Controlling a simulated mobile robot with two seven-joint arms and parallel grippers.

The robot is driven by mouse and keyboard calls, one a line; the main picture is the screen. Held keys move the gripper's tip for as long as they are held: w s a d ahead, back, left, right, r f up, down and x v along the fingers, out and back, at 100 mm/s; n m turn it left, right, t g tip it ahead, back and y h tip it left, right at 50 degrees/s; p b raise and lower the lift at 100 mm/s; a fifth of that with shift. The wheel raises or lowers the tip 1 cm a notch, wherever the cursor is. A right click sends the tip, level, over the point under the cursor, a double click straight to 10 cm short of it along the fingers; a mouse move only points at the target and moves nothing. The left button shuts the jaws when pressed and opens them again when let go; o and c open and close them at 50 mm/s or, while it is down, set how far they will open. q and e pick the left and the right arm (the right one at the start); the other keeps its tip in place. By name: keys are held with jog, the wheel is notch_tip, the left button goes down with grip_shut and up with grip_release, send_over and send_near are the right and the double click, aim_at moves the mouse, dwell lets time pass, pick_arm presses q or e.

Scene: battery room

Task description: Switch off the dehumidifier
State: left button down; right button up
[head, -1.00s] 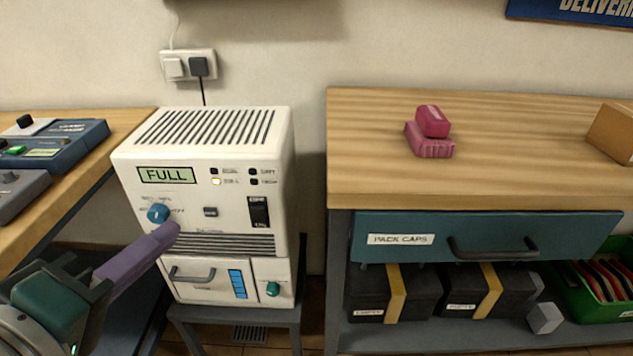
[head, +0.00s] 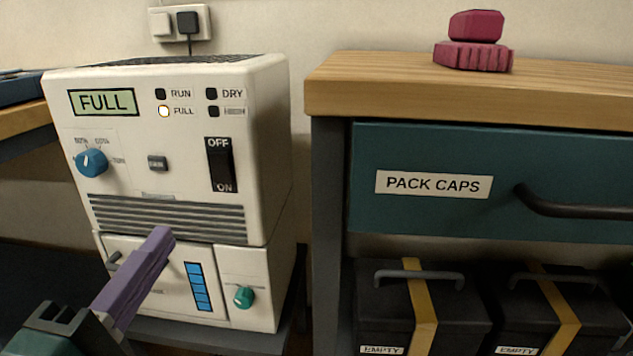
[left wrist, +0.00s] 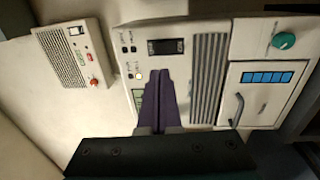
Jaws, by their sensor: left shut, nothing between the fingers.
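The dehumidifier (head: 270,170) is a white box on a low stand, left of centre in the head view. Its display (head: 103,102) reads FULL and the lamp beside FULL is lit. A black rocker switch (head: 221,165), marked OFF above and ON below, is on its front; I cannot tell which side is pressed. A blue dial (head: 92,162) and a small button (head: 157,163) are to its left. My left gripper (head: 160,240) has purple fingers, shut and empty, in front of the lower drawer. In the left wrist view the fingers (left wrist: 160,76) point toward the front panel, near the switch (left wrist: 166,46). My right gripper is not in view.
The lower front has a drawer with a blue level strip (head: 197,287) and a green knob (head: 244,297). A wooden-topped bench (head: 400,95) with a PACK CAPS drawer stands to the right. A small white unit with a red knob (left wrist: 75,55) shows in the left wrist view.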

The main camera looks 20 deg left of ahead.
aim_at(220, 161)
pick_arm(q)
jog(key=shift+s, duration=0.1)
jog(key=b+x, duration=0.4)
jog(key=x, duration=0.9)
jog(key=shift+w, duration=0.3)
jog(key=shift+w+a+r, duration=0.1)
jog(key=shift+w, duration=0.15)
